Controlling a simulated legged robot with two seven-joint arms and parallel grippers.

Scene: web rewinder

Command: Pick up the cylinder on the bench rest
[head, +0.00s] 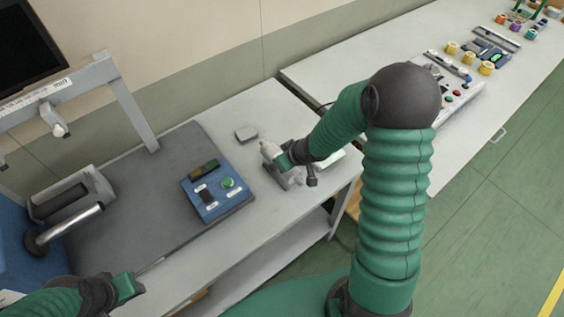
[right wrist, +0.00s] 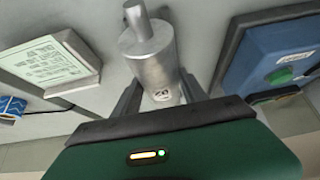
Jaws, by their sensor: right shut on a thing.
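The grey metal cylinder (right wrist: 152,55) has a narrower stub on its end and fills the space between my right gripper's fingers (right wrist: 160,90) in the right wrist view. In the head view the cylinder (head: 268,150) is small and pale at the bench's right part. My right gripper (head: 287,163) is shut on it there. The bench rest is largely hidden by the gripper, and I cannot tell whether the cylinder still touches it. My left gripper (head: 138,276) is at the lower left, over the bench's front edge; its finger opening is unclear.
A blue control box (head: 217,190) with a green button lies on the dark mat (head: 150,215) left of my right gripper. A metal frame (head: 128,105) and roller (head: 75,228) stand further left. A small grey block (head: 246,133) lies behind.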

